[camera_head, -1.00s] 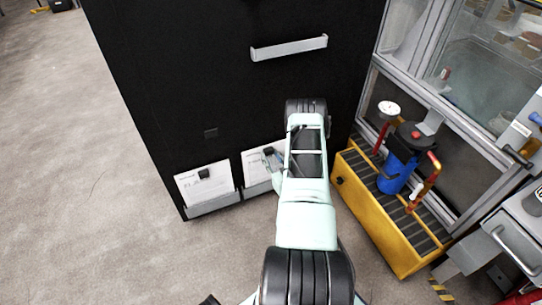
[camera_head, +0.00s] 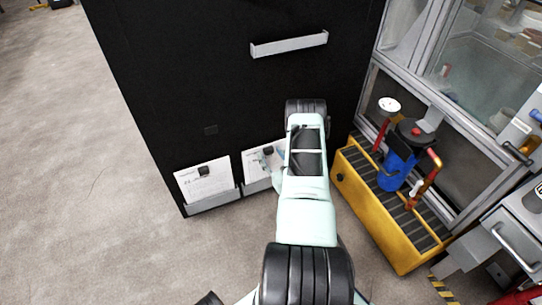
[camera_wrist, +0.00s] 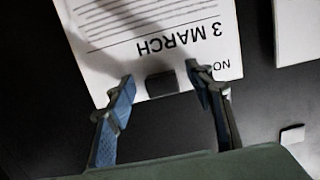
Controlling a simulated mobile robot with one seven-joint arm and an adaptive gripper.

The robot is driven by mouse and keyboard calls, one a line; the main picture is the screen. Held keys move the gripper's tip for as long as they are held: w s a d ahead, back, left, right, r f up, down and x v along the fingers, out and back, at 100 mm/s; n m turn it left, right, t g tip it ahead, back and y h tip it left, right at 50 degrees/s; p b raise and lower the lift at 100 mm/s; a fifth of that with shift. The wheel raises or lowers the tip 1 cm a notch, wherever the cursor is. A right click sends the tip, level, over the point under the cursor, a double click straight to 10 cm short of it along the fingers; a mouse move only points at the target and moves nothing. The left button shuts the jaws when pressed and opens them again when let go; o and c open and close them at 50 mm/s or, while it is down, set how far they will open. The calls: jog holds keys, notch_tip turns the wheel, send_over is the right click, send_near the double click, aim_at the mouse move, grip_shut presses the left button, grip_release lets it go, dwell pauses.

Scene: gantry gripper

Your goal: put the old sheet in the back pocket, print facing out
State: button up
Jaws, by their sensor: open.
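A white printed sheet (camera_wrist: 155,40) headed "3 MARCH" fills the upper wrist view, upside down there. In the head view it is the right sheet (camera_head: 252,161), standing in a grey pocket (camera_head: 256,186) low on the black panel. A dark block (camera_wrist: 161,84) sits at its heading edge. My gripper (camera_wrist: 159,75) is open, with one fingertip on each side of the block. I cannot tell whether the fingertips touch it. In the head view my arm covers the sheet's right part. Which sheet is the old one is not clear.
A second sheet (camera_head: 205,179) with a dark block stands in a left pocket (camera_head: 212,202). A grey empty-looking pocket (camera_head: 289,46) is higher on the black panel (camera_head: 190,70). A yellow crate (camera_head: 375,215) with a blue canister (camera_head: 397,170) stands right of my arm. The left floor is clear.

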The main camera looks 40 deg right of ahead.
notch_tip(320, 180, up, 10)
dwell(0.6)
dwell(0.4)
